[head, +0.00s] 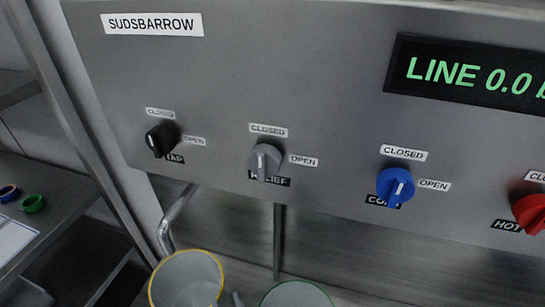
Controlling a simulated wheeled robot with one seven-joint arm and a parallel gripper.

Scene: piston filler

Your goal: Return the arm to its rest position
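Neither my arm nor my gripper can be made out in the head view. The grey metal machine panel (300,60) fills most of it, with a "SUDSBARROW" label (152,24). A black TAP knob (161,139), a grey RELIEF knob (264,161), a blue knob (395,186) and a red HOT knob (530,212) sit in a row, with CLOSED and OPEN labels. The red knob is cut by the right edge. A dark display (470,75) reads "LINE 0.0" in green, its unit cut off.
A yellow-rimmed container (187,277) and a green-rimmed one (297,294) stand below the panel, cut by the bottom edge. A bent metal pipe (172,218) hangs beside the yellow rim. At left, a dark shelf (60,215) holds a green ring (32,203) and a blue one (9,193).

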